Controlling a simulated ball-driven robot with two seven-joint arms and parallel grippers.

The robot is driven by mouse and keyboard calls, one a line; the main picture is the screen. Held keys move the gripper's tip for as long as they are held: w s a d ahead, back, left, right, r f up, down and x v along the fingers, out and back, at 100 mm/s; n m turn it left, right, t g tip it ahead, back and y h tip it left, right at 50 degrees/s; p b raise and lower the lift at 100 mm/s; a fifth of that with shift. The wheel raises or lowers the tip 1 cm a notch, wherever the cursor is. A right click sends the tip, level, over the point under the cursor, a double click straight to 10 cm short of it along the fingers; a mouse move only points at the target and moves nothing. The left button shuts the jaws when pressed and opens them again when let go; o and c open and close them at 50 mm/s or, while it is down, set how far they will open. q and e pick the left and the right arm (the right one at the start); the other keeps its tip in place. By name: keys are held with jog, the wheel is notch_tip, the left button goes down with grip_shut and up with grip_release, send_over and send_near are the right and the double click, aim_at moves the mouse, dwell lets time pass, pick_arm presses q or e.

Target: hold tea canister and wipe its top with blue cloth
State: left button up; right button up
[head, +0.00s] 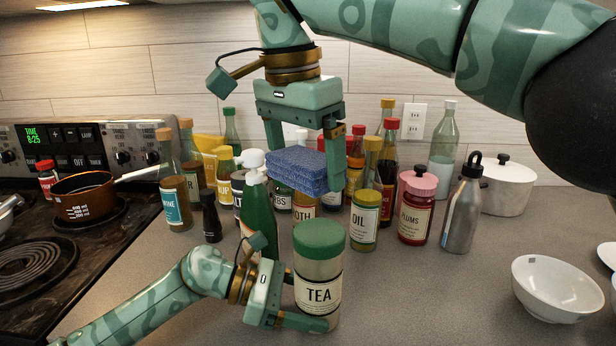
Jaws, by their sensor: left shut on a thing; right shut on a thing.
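The tea canister (318,270) stands upright on the grey counter, with a green lid (319,238) and a white TEA label. My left gripper (310,318) comes in from the left and is shut on the canister near its base; its far finger is partly hidden. The blue cloth (297,170) is a folded block held in the air above and slightly left of the canister. My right gripper (306,180) hangs from above and is shut on the cloth. The cloth and the lid are apart, with a clear gap between them.
A white bowl (557,288) sits at right. The stove with a copper pot (85,196) is at left. Counter right of the canister is clear.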

dwell(0.4)
pick_arm(q)
jog(key=o, duration=1.1)
